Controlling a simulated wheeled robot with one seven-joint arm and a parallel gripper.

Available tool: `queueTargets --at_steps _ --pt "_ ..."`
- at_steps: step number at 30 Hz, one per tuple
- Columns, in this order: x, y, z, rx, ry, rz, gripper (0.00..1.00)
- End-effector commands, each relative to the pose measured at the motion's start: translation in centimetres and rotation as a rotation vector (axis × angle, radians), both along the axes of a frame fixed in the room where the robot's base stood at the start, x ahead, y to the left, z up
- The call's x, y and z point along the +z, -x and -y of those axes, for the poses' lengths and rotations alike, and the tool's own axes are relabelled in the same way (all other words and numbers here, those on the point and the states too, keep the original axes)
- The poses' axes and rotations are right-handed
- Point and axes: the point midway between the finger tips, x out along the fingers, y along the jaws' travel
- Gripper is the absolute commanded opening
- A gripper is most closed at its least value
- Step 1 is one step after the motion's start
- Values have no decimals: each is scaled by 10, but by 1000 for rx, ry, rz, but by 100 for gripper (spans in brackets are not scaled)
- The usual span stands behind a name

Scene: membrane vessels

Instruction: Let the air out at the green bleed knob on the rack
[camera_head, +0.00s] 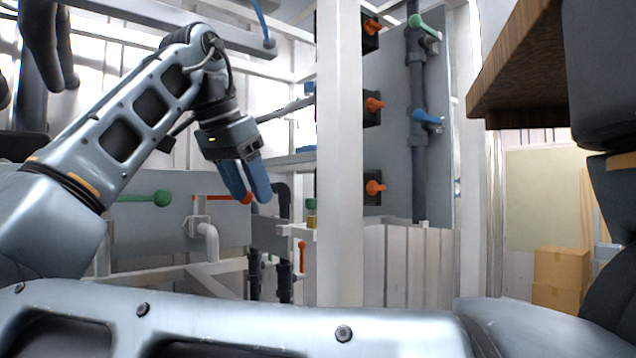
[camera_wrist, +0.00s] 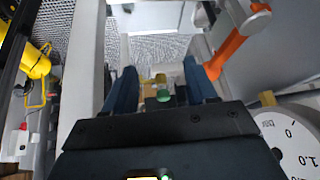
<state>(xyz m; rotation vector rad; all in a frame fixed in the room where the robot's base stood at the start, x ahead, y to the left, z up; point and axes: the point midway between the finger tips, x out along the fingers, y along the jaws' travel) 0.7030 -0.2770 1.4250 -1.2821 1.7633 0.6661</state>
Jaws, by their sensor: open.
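The small green bleed knob (camera_head: 311,203) sits on a brass-yellow fitting (camera_head: 311,221) on the rack, just left of the white post. My gripper (camera_head: 252,198) has blue fingers pointing down and stands left of the knob in the head view. In the wrist view the green knob (camera_wrist: 163,96) shows between the two fingers of my gripper (camera_wrist: 160,70), beyond the palm's edge. The fingers are apart with nothing between them that they touch. How far the knob lies beyond the fingertips I cannot tell.
A red-orange lever (camera_wrist: 230,47) and a white dial gauge (camera_wrist: 293,142) are close on the right in the wrist view. A white post (camera_head: 340,150) stands right of the knob.

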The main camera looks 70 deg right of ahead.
Motion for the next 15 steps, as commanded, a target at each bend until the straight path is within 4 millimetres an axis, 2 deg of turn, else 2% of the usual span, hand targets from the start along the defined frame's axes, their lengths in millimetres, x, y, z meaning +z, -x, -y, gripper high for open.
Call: queueTargets --at_steps 3,8,15 --pt "1 14 9 -8 -122 0 57" --pt "-1 22 20 -8 -160 -1 57" --pt "0 36 59 -12 -156 -2 57"
